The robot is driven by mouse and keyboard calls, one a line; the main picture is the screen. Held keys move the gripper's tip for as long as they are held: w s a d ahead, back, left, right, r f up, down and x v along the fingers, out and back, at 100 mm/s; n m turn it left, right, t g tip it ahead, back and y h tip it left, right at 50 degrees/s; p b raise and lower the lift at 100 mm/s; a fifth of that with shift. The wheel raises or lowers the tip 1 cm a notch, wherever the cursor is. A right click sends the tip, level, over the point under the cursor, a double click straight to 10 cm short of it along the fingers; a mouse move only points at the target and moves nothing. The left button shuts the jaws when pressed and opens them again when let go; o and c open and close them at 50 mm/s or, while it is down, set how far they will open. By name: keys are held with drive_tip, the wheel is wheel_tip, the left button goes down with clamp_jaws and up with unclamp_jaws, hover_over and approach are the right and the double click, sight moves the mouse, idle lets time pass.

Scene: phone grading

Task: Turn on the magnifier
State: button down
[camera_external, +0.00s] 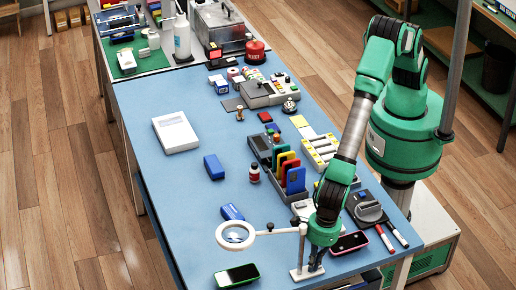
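The magnifier (236,235) has a white ring head on a thin white arm, which runs right to an upright post on a flat white base near the table's front edge. A blue thing lies partly under its ring. My gripper (316,265) points down at the right side of the post, close above the base. Its dark fingers are small and partly merged with the post in this view. I cannot tell whether they touch the post, or whether they are open or shut. No switch on the magnifier can be made out.
A green-edged phone (237,275) lies left of the base, and a pink-edged phone (349,243) lies close on the right. A rack of colored phones (288,172) stands behind. A black pad (370,210) and markers lie at right.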

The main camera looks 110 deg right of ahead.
sight(320, 267)
drive_tip(key=shift+s+d+f, duration=0.2)
drive_tip(key=shift+s+f, duration=0.1)
drive_tip(key=shift+f, duration=0.1)
drive_tip(key=shift+s+p, duration=0.3)
drive_tip(key=shift+s, duration=0.55)
drive_tip(key=shift+r, duration=0.15)
drive_tip(key=shift+r+p, duration=0.5)
drive_tip(key=shift+r, duration=0.1)
wheel_tip(320, 267, up, 13)
drive_tip(key=s+p, duration=0.1)
drive_tip(key=p, duration=0.2)
drive_tip(key=shift+s, duration=0.25)
drive_tip(key=shift+w+a+r+p, duration=0.1)
drive_tip(key=shift+w+r+p, duration=0.05)
drive_tip(key=shift+p, duration=0.75)
drive_tip(key=p, duration=0.3)
drive_tip(key=shift+w+r, duration=0.25)
drive_tip(key=shift+w, duration=0.15)
drive_tip(key=shift+w+p, duration=0.1)
drive_tip(key=shift+p, duration=0.2)
